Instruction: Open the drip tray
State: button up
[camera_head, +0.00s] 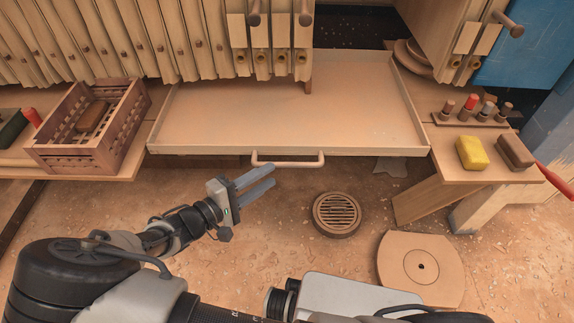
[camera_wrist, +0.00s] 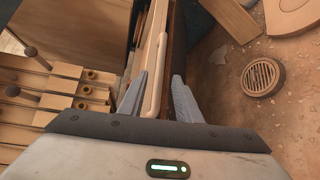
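The drip tray (camera_head: 380,151) is a wide, shallow tan tray below the row of filter plates. It is empty apart from a dusty film, and its back part is hidden under the plates. Its bar handle (camera_head: 288,163) sticks out from the middle of the front wall. My gripper (camera_head: 274,175) is open and empty just in front of the tray, close to the left part of the handle. In the wrist view the handle (camera_wrist: 154,80) shows between the two spread fingers of my gripper (camera_wrist: 162,82). I see no clear contact.
A slatted crate (camera_head: 90,128) holding a brown block stands on the left shelf. On the right shelf are a yellow sponge (camera_head: 472,153), a brown block (camera_head: 515,152) and a rack of pegs (camera_head: 470,118). A round drain (camera_head: 337,214) and a disc (camera_head: 420,266) are on the dusty floor.

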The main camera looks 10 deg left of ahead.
aim_at(284, 166)
jog(key=b+x, duration=0.1)
jog(key=x, duration=0.7)
jog(key=shift+d, duration=0.1)
jog(key=shift+c, duration=0.3)
grip_shut()
